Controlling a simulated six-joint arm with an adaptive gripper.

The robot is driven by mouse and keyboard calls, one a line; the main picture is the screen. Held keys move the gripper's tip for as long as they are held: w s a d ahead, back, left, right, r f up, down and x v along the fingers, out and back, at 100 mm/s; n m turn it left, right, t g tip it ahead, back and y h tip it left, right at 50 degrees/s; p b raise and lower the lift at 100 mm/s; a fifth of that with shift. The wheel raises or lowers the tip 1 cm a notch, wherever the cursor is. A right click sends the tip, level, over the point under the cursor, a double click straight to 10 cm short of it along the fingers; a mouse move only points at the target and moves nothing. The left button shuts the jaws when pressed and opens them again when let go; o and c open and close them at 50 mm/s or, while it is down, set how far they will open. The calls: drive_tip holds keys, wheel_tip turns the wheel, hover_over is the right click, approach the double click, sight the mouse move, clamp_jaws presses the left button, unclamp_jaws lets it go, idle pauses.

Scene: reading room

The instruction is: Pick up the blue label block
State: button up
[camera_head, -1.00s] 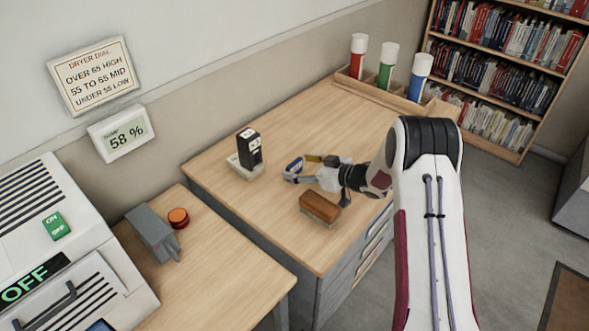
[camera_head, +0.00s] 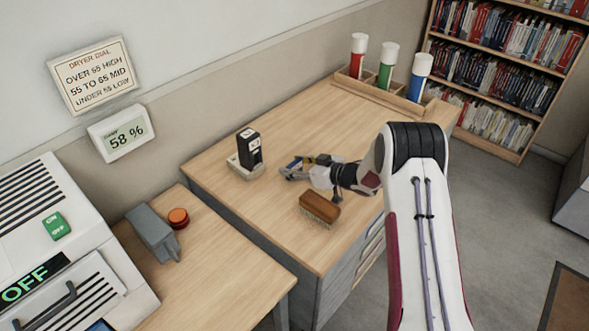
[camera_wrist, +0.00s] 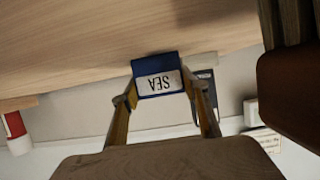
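The blue label block (camera_head: 294,165) is on the desk, small and partly covered by my gripper in the head view. In the wrist view the blue block (camera_wrist: 158,75) shows a pale label reading SEA, upside down. My gripper (camera_head: 298,168) reaches it from the right, low over the desk. In the wrist view its two fingers (camera_wrist: 160,88) flank the block, one close to each side. I cannot tell whether both press on it.
A brown brush (camera_head: 320,208) lies just in front of my gripper. A black label block (camera_head: 249,147) stands in a pale holder (camera_head: 243,170) to the left. A wooden rack (camera_head: 400,101) with red, green and blue tubes is at the back. The desk's front left is clear.

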sight(295, 162)
drive_tip(key=shift+r, duration=0.1)
drive_tip(key=shift+c, duration=0.4)
drive_tip(key=shift+r, duration=4.9)
